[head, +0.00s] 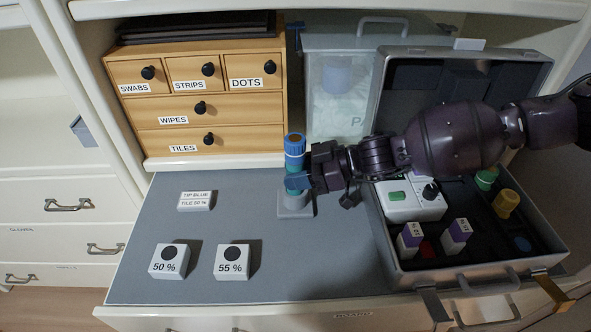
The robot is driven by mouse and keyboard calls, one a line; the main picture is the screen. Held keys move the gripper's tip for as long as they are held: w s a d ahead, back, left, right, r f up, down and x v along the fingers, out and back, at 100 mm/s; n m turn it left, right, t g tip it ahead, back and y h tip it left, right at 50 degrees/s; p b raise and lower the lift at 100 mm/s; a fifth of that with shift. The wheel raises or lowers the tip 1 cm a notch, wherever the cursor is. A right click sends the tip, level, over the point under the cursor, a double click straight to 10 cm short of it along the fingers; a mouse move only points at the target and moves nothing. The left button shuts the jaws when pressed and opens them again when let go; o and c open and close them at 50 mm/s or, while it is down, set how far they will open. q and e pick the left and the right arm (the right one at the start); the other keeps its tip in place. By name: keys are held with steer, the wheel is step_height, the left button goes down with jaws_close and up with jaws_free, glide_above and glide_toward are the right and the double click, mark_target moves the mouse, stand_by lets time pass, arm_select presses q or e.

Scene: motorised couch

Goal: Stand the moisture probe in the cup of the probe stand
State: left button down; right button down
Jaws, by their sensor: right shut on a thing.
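The moisture probe (295,146) is upright, with a blue top and a green band lower down. My right gripper (298,182) reaches in from the right and is shut on the probe at its lower part. The grey probe stand (295,207) is on the grey mat directly below the probe. The fingers hide where the probe's lower end meets the cup, so I cannot tell how deep it sits or whether it touches. My left gripper is not in view.
An open case (480,272) on the right holds a white meter (408,202), purple-topped blocks and several coloured caps. Blocks marked 50 % (169,261) and 55 % (232,262) and a label block (195,201) sit on the mat (330,265). A wooden drawer unit (240,110) stands behind.

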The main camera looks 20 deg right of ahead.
mark_target(296, 152)
steer(key=shift+f, duration=0.15)
steer(key=c, duration=0.6)
jaws_free()
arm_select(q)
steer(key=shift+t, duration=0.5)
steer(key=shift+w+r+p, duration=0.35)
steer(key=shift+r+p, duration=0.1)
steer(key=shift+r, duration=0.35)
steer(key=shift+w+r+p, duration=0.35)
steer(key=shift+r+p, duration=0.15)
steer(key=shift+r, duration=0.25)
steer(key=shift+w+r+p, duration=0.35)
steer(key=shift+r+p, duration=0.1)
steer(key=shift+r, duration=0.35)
arm_select(e)
steer(key=shift+r, duration=3.05)
